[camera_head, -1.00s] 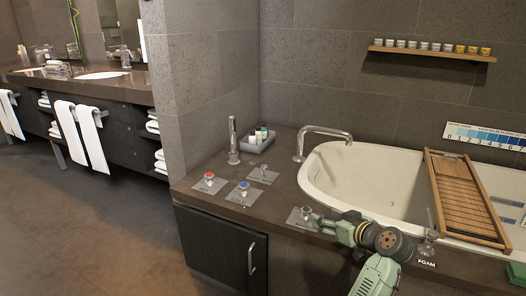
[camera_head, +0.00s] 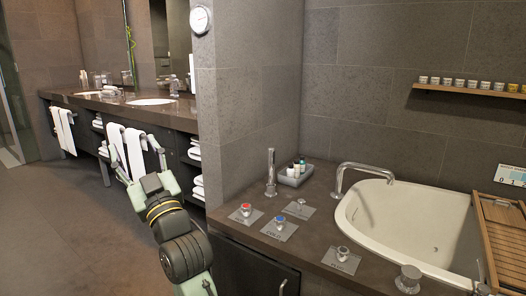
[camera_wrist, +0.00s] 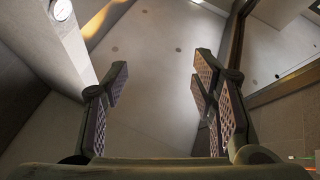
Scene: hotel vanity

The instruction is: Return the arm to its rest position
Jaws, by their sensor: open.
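My gripper (camera_head: 134,158) is in the left half of the head view, raised in front of the vanity with its fingers pointing up. The fingers are spread apart. In the wrist view my gripper (camera_wrist: 158,95) shows two padded fingers with a wide empty gap between them, facing the ceiling (camera_wrist: 150,45). Nothing is held. My arm comes up from the bottom of the head view, left of the tub counter and clear of it.
The tub counter (camera_head: 322,215) holds a red-topped knob (camera_head: 245,210), a blue-topped knob (camera_head: 280,222), other knobs, faucets and a bottle tray (camera_head: 294,176). The bathtub (camera_head: 410,222) has a wooden caddy (camera_head: 503,240). White towels (camera_head: 133,145) hang at the vanity. Floor at left is clear.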

